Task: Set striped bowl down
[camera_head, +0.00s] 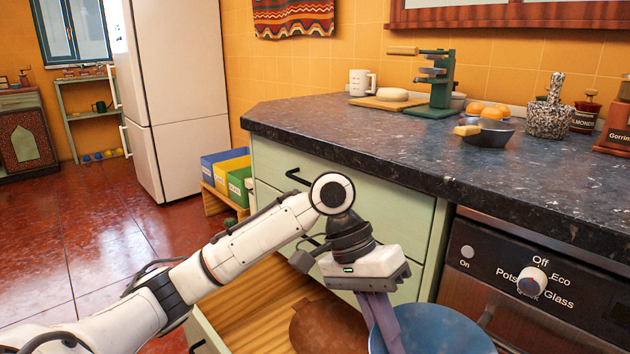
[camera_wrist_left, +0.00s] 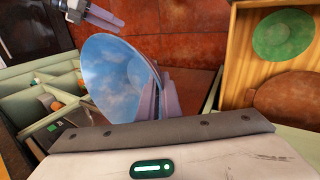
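A blue bowl (camera_head: 440,332) shows at the bottom of the head view, with no stripes that I can make out. It also shows tilted, with mottled pale blue inside, in the left wrist view (camera_wrist_left: 112,72). My left gripper (camera_head: 384,322) is shut on its rim, with the fingers (camera_wrist_left: 153,103) on the bowl's right side in the wrist view. The bowl is held beside an open wooden drawer (camera_head: 250,308). What looks like my right gripper (camera_wrist_left: 92,14) is partly in the wrist view at the top left; its opening is unclear.
The drawer, also in the wrist view (camera_wrist_left: 237,45), holds a green round dish (camera_wrist_left: 287,33) and a brown round dish (camera_head: 325,328). A divided container (camera_wrist_left: 45,100) with small items is at left in the wrist view. The dark worktop (camera_head: 400,140) has free room in front.

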